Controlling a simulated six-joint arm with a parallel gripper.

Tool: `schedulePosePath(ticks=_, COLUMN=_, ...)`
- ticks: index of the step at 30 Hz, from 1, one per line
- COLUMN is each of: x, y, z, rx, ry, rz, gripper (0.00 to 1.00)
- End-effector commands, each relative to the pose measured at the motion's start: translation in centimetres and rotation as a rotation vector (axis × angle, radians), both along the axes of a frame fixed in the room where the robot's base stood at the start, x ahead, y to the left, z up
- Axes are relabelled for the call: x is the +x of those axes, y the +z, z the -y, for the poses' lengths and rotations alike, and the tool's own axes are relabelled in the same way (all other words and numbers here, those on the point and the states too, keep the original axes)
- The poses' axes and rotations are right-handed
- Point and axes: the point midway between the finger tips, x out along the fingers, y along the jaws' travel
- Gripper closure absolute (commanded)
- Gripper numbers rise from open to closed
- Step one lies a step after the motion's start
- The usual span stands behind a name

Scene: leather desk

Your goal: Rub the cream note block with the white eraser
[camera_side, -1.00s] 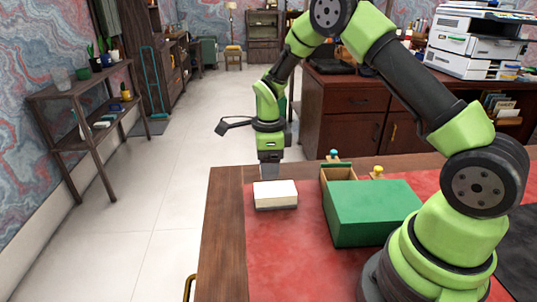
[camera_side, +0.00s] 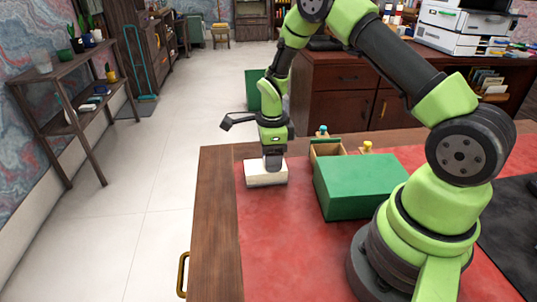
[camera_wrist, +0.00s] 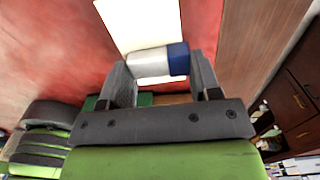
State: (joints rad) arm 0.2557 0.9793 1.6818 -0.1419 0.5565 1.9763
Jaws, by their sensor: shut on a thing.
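The cream note block (camera_side: 266,179) lies near the far left corner of the red desk mat, and its pale top also shows in the wrist view (camera_wrist: 140,22). My gripper (camera_side: 272,165) is low over the block's far part in the side view. In the wrist view my gripper (camera_wrist: 160,65) is shut on the white eraser (camera_wrist: 148,62), which has a blue sleeve (camera_wrist: 178,59) on its right end. The eraser lies across between the two fingers and overlaps the block's top in that view. I cannot tell whether it touches the block.
A green box (camera_side: 358,186) stands right of the note block on the red mat (camera_side: 285,255). Behind it is a small wooden tray (camera_side: 326,149) with a blue-topped (camera_side: 322,131) and a yellow-topped item (camera_side: 367,147). The mat in front of the block is clear.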

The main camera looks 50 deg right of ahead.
Motion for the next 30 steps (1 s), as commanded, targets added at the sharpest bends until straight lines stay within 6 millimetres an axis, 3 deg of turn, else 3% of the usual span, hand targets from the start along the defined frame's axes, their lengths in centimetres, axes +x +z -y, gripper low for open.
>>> schedulePosePath(ticks=10, x=2.3, y=0.0, z=-2.4, rx=-0.001, ry=0.003, rz=0.001, gripper=0.65)
schedulePosePath(ticks=14, x=2.3, y=2.3, z=-2.3, rx=-0.001, ry=0.000, rz=0.006, gripper=0.65)
schedulePosePath(ticks=30, x=2.2, y=6.9, z=-2.2, rx=-0.001, ry=0.001, rz=0.003, gripper=0.65)
